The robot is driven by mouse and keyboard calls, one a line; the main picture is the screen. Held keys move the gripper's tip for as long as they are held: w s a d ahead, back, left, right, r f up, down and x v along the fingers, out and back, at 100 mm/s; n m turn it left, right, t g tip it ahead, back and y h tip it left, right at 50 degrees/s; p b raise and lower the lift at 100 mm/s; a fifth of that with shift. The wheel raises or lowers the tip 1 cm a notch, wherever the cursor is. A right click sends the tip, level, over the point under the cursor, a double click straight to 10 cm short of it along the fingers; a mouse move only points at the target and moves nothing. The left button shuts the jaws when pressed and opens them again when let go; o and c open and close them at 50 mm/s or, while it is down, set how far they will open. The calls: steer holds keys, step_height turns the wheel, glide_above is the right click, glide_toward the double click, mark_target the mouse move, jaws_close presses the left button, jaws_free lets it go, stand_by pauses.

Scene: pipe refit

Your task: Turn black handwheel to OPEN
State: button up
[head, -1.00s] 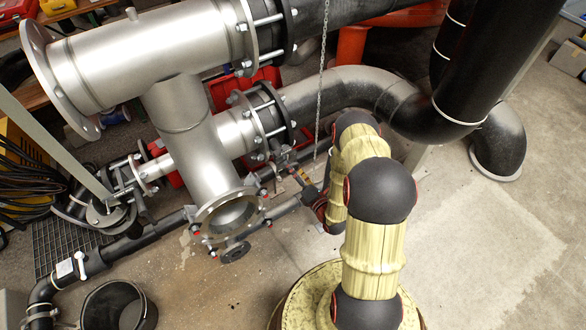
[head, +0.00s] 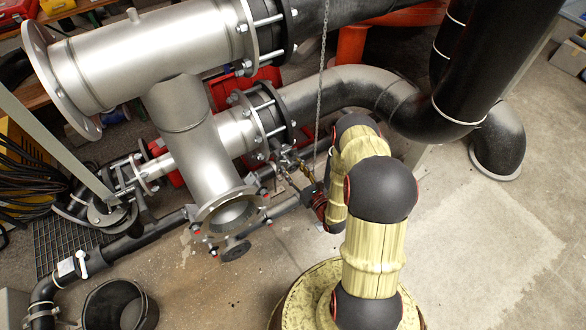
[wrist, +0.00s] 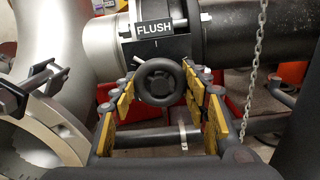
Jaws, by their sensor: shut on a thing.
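A black handwheel (wrist: 160,82) with a round rim and centre hub is in the middle of the wrist view. It sits just below a black plate (wrist: 154,28) lettered FLUSH, with a short white mark under the word. My gripper (wrist: 161,86) has its yellow-padded fingers on both sides of the wheel and is shut on it. In the head view my gripper (head: 284,156) is small, beside the flanged joint of the middle pipe. The wheel cannot be made out there. No OPEN lettering is readable.
A chain (head: 321,85) hangs close to my arm. A black pipe (wrist: 262,35) runs behind the wheel.

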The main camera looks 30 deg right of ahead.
steer(key=n, duration=0.4)
steer(key=shift+s+f+n, duration=0.1)
steer(key=shift+f+n, duration=0.1)
steer(key=shift+n, duration=0.1)
steer(key=n, duration=0.3)
steer(key=shift+n, duration=0.3)
steer(key=n, duration=0.4)
steer(key=shift+n+b, duration=0.4)
steer(key=shift+n, duration=1.8)
steer(key=o, duration=1.2)
steer(key=shift+r, duration=0.15)
steer(key=shift+c, duration=0.2)
